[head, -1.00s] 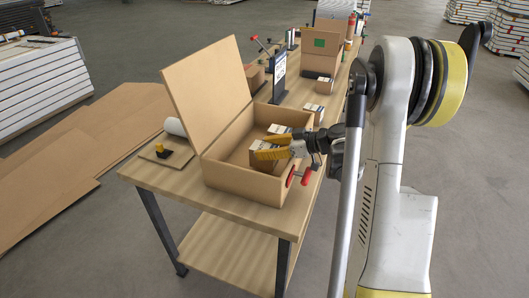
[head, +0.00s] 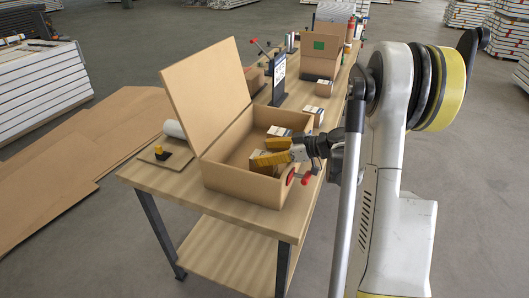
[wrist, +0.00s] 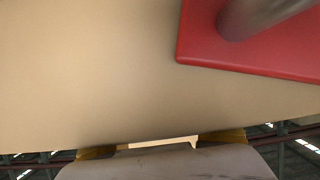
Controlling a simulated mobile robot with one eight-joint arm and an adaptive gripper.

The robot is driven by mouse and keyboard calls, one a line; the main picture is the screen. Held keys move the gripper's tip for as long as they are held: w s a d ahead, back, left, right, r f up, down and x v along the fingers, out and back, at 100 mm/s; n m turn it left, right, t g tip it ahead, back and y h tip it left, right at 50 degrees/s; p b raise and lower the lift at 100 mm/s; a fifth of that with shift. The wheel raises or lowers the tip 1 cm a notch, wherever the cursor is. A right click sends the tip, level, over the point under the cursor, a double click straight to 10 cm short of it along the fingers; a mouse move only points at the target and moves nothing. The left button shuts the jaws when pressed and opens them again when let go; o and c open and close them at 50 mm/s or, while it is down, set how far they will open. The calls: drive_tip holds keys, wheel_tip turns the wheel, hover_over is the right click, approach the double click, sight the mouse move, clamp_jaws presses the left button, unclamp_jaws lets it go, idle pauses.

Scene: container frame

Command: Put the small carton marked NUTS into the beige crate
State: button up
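The beige crate (head: 236,183) stands on the near end of the workbench with its lid (head: 205,95) raised. My gripper (head: 262,151) is over the crate's near right part, its yellow fingers spread apart. A small brown carton (head: 258,167) lies in the crate just under the fingers, partly hidden by them. Another small carton with a dark and white top (head: 279,131) is at the crate's back wall. No marking is legible, so I cannot tell which is NUTS. In the wrist view the crate wall (wrist: 90,70) fills the picture, and my fingers (wrist: 160,145) show apart at the bottom.
Small cartons (head: 313,115) stand right of the crate. A black stand with a sign (head: 279,84) is behind.

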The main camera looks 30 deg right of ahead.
drive_tip(key=shift+s+d+r+p, duration=0.1)
drive_tip(key=shift+s+r+p, duration=0.1)
drive_tip(key=shift+r+p, duration=0.25)
drive_tip(key=shift+s+d+r+p, duration=0.1)
drive_tip(key=shift+s+r+p, duration=0.05)
drive_tip(key=shift+r+p, duration=0.3)
drive_tip(key=p+v, duration=0.3)
drive_tip(key=v, duration=0.8)
drive_tip(key=s+a+r+m+g+h, duration=0.1)
drive_tip(key=a+r+m+g+h, duration=0.1)
drive_tip(key=a, duration=0.6)
drive_tip(key=s+a+r+m+g+h, duration=0.1)
drive_tip(key=a+r+m+g, duration=0.1)
drive_tip(key=a, duration=0.5)
drive_tip(key=s+a+r+m+h, duration=0.1)
drive_tip(key=s+a+h, duration=0.1)
drive_tip(key=s+a, duration=0.2)
drive_tip(key=s+a+m+h, duration=0.2)
drive_tip(key=s+a, duration=0.3)
drive_tip(key=s, duration=0.5)
drive_tip(key=shift+s+a+r+m+h, duration=0.15)
drive_tip(key=shift+a+r+m+h, duration=0.2)
drive_tip(key=shift+h, duration=0.35)
